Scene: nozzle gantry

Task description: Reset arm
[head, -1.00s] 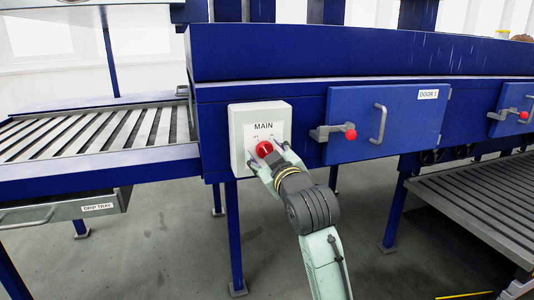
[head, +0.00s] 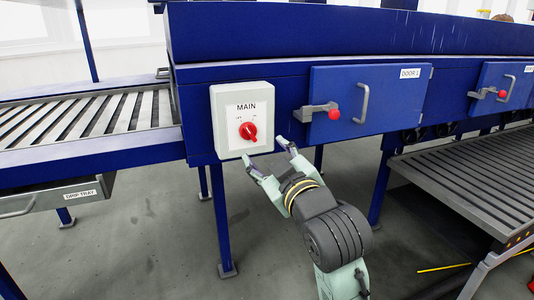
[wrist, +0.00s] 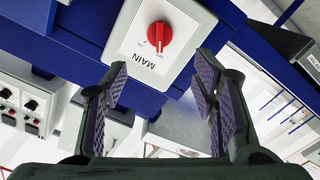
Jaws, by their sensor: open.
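My gripper (head: 264,156) is open and empty, with its two fingers spread apart. It is below and in front of the MAIN switch box (head: 227,112), a pale grey box on the blue machine frame. The red rotary knob (head: 248,131) sits on the box and is clear of my fingers. In the wrist view my gripper (wrist: 162,85) shows both padded fingers apart, with the red knob (wrist: 159,35) beyond them. The knob's pointer is turned at a slant in the head view.
The blue DOOR 1 (head: 385,98) has a latch with a red ball (head: 333,115) to the right of the box. A slatted conveyor (head: 90,118) and the drip tray (head: 50,199) are at left. A lower slatted rack (head: 470,170) is at right. Open floor lies below.

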